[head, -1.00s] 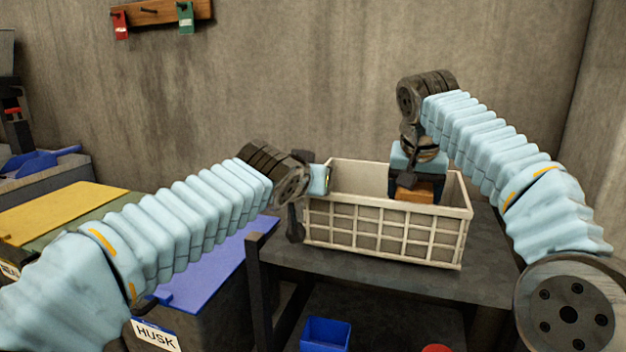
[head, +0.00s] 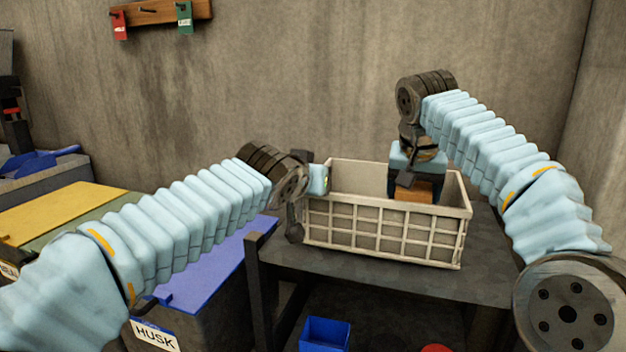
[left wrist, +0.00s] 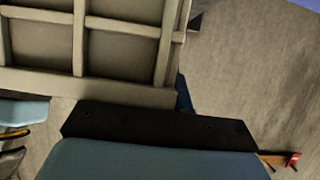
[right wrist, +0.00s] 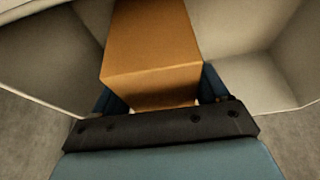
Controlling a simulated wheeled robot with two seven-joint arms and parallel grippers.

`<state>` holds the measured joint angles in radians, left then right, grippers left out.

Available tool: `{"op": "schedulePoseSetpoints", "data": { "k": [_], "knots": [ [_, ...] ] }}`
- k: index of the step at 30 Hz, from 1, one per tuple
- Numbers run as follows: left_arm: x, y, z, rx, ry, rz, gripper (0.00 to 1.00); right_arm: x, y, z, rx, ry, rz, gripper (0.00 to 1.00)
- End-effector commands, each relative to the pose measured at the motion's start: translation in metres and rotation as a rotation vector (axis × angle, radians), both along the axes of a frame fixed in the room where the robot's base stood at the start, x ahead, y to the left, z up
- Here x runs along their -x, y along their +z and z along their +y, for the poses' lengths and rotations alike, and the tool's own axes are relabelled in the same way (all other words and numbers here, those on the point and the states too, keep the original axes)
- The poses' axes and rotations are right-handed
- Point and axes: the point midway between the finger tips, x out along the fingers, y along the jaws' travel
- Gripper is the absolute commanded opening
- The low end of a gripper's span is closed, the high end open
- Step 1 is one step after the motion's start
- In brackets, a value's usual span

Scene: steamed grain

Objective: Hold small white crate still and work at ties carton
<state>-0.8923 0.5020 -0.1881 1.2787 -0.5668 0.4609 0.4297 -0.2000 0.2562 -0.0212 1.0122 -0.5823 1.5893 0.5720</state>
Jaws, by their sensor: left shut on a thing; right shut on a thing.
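The small white crate (head: 385,228) stands on a dark table, its lattice side facing me. My left gripper (head: 322,180) is shut on the crate's left end; the crate's lattice also fills the upper left of the left wrist view (left wrist: 85,45). The ties carton (head: 416,191), a plain brown-orange box, is inside the crate toward its right end. My right gripper (head: 412,182) reaches down into the crate and is shut on the carton. In the right wrist view the carton (right wrist: 150,55) sits between the fingers (right wrist: 155,105). Its underside is hidden.
The dark table (head: 380,275) has bare room in front of the crate. A blue bin (head: 325,334) and a partly seen red item (head: 437,348) are below. A blue-lidded bin labelled HUSK (head: 215,265) stands left. A concrete wall is behind.

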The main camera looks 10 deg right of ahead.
Motion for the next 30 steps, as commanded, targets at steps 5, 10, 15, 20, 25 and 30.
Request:
{"op": "schedulePoseSetpoints", "data": {
  "k": [5, 10, 15, 20, 25, 30],
  "knots": [
    [0.000, 0.000, 0.000, 0.000, 0.000, 0.000, 0.00, 0.000, 0.000, 0.000, 0.001, 0.000, -0.001, 0.31],
    [0.000, 0.000, 0.000, 0.001, 0.000, -0.001, 0.00, 0.000, 0.000, 0.000, 0.001, 0.000, -0.001, 0.31],
    [0.000, 0.000, 0.000, 0.001, 0.000, -0.001, 0.00, 0.000, 0.000, 0.000, 0.001, 0.000, -0.001, 0.90],
    [0.000, 0.000, 0.000, 0.001, 0.000, -0.001, 0.00, 0.000, 0.000, 0.000, 0.000, 0.000, 0.000, 1.00],
    [0.000, 0.001, 0.000, 0.001, 0.000, -0.001, 0.00, 0.001, 0.003, 0.001, 0.000, 0.000, -0.001, 1.00],
    [0.000, 0.001, 0.000, 0.001, 0.000, -0.001, 0.00, 0.008, 0.025, 0.006, 0.000, 0.002, -0.005, 1.00]
  ]
}}
